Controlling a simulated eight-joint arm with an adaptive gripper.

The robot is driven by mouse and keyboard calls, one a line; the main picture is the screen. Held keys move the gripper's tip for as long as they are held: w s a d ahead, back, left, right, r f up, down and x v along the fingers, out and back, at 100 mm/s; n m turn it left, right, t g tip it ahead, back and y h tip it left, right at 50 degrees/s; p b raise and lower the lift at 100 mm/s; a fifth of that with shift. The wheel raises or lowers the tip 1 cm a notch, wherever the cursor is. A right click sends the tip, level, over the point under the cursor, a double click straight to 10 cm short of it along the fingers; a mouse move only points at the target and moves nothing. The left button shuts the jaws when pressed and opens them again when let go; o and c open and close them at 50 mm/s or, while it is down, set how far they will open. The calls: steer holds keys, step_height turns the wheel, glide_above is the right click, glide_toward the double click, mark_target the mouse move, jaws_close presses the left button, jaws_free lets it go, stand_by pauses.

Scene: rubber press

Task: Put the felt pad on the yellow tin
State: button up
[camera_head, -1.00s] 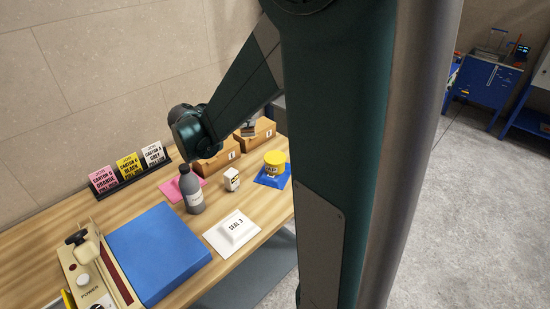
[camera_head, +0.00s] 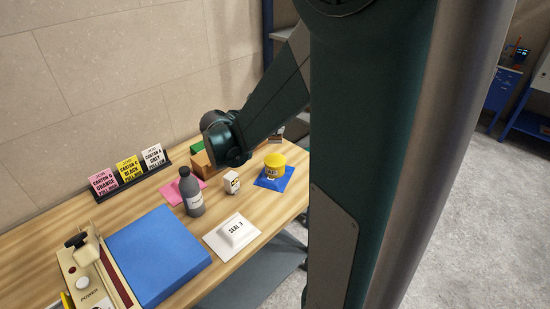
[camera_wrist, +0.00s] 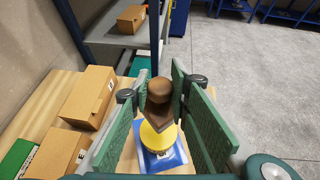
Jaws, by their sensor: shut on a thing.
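The yellow tin (camera_head: 275,161) stands upright on a blue sheet (camera_head: 268,183) near the bench's right end. In the wrist view the tin (camera_wrist: 157,142) shows below and beyond my fingers. My gripper (camera_wrist: 160,92) is shut on a brown piece with a rounded knob and an angular lower part, seemingly the felt pad (camera_wrist: 159,90). It hangs above the tin in the wrist view and covers part of it; the height between them is hard to tell. In the head view the gripper (camera_head: 277,131) is small, behind the tin, and its load is unclear.
Cardboard boxes (camera_wrist: 87,97) and a green box (camera_wrist: 17,157) stand left of my gripper. A grey bottle (camera_head: 191,191), small white box (camera_head: 232,183), white SEAL 3 block (camera_head: 234,229), blue slab (camera_head: 157,252) and sign rack (camera_head: 133,180) share the bench. Shelving stands beyond.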

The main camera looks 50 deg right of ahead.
mark_target(272, 137)
steer(key=shift+f+b, duration=0.5)
steer(key=shift+f, duration=2.35)
steer(key=shift+f+b, duration=0.35)
steer(key=shift+f, duration=1.75)
steer(key=shift+f, duration=0.15)
steer(key=o, duration=0.9)
steer(key=shift+r, duration=0.2)
steer(key=shift+p+v, duration=0.65)
steer(key=shift+v, duration=5.35)
steer(key=shift+a, duration=0.1)
